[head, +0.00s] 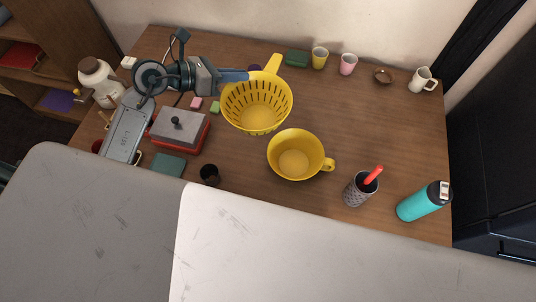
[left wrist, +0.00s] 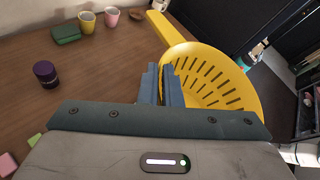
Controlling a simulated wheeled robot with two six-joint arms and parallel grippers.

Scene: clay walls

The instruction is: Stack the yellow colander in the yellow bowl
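The yellow colander (head: 258,118) has a slotted wall and a long handle pointing up and right in the head view. It fills the right middle of the left wrist view (left wrist: 215,80). My left gripper (head: 244,76) reaches in from the left, its blue-grey fingers (left wrist: 163,85) close together on the colander's rim, left of the handle. Whether the colander's base touches the table is hidden. The yellow bowl (head: 294,163), with a small side handle, stands upright and empty on the table, just nearer and right of the colander. My right gripper is not in view.
A red-and-grey box (head: 180,128) lies left. Yellow (head: 320,58) and pink cups (head: 348,64) stand at the back.

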